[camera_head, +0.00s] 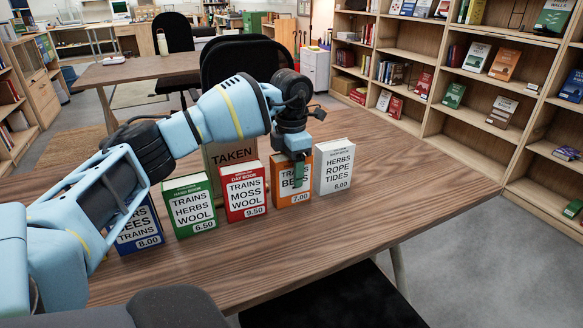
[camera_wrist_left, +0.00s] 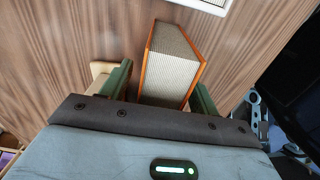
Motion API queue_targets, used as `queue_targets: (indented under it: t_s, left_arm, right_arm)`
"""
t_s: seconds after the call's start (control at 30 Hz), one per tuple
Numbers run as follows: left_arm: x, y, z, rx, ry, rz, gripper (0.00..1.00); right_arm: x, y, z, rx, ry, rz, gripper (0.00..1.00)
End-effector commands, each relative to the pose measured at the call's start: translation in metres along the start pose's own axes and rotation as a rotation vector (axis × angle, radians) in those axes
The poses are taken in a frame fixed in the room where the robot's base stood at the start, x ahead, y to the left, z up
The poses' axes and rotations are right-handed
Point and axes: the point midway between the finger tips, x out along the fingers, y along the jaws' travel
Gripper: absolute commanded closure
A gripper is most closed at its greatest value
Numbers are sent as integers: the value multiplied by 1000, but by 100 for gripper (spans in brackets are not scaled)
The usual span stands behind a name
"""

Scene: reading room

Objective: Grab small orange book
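The small orange book (camera_head: 292,182) stands upright on the wooden table, with "TRAINS", "BEES" and 7.00 on its white label. My left gripper (camera_head: 299,170) reaches down over it from above, and a green finger covers part of the label. In the left wrist view the book (camera_wrist_left: 168,68) shows its pale page edges and orange covers between the two green fingers of my left gripper (camera_wrist_left: 162,80). A gap shows on the left finger's side, and the right finger is close to the cover. Contact there is unclear. My right gripper is not in view.
A white book (camera_head: 335,167) stands just right of the orange one, a red book (camera_head: 244,192) to its left, then a green book (camera_head: 190,206) and a blue book (camera_head: 140,228). A "TAKEN" sign (camera_head: 232,155) stands behind. The table's right part (camera_head: 410,180) is clear.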

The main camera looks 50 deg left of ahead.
Motion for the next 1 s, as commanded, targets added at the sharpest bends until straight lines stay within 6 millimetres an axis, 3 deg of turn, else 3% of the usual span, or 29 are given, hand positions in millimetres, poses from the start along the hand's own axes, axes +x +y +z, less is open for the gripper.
queue_targets:
  t_s: [0.07, 0.4, 0.77, 1.0]
  left_arm:
    - [0, 0, 0, 0, 0, 0, 50]
    - [0, 0, 0, 0, 0, 0, 94]
    - [-6, 0, 1, 1, -3, 0, 94]
    - [-33, 0, 1, 1, -5, 1, 94]
  right_arm:
    - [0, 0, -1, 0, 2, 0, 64]
    - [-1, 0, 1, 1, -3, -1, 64]
    - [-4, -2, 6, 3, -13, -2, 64]
    - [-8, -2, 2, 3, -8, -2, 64]
